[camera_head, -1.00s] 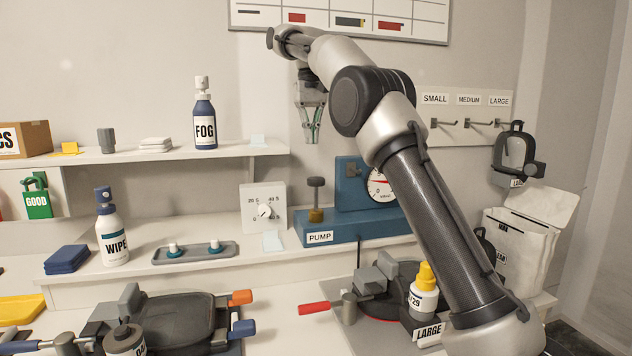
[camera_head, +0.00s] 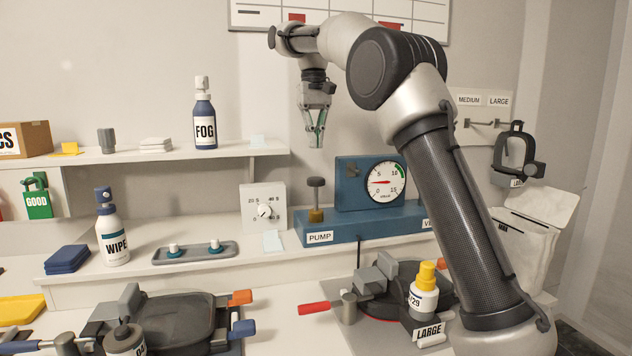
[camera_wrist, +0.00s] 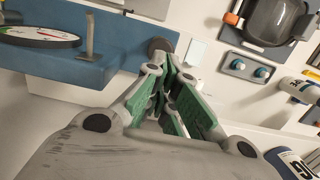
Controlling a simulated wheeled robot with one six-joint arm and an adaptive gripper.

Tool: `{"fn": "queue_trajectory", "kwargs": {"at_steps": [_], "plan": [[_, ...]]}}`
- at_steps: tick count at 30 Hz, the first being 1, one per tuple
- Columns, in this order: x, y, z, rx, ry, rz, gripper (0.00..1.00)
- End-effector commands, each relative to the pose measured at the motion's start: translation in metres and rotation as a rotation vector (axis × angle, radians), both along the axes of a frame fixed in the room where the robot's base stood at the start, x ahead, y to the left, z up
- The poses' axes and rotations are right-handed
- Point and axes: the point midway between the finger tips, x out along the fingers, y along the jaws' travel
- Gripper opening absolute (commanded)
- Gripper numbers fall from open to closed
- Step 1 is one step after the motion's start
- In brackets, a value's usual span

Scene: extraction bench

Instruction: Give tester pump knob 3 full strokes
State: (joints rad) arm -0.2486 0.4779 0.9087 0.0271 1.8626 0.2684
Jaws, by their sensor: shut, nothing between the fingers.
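The tester (camera_head: 370,185) is a blue block with a white dial gauge (camera_head: 382,183), its base labelled PUMP, on the bench. The pump knob (camera_head: 316,182) is a dark grey cap on a thin rod above a brass collar (camera_head: 316,215), standing upright and raised at the left of the base. My gripper (camera_head: 316,146) points down above the knob, apart from it, with its fingertips together and nothing between them. In the wrist view the knob's cap (camera_wrist: 161,45) shows just beyond my fingertips.
A white timer box (camera_head: 263,208) stands left of the pump knob. A shelf (camera_head: 180,155) with a FOG bottle (camera_head: 204,118) is further left. A black clamp fixture with a yellow-capped bottle (camera_head: 424,292) stands in front of the tester. The air around the knob is clear.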

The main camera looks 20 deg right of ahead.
Motion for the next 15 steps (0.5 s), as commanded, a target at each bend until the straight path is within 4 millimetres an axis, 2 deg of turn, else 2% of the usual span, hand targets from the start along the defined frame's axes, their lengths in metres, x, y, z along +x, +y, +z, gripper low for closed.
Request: {"fn": "queue_trajectory", "kwargs": {"at_steps": [15], "plan": [[0.0036,0.0011,-0.0114,0.003,-0.009,-0.003,0.0]]}}
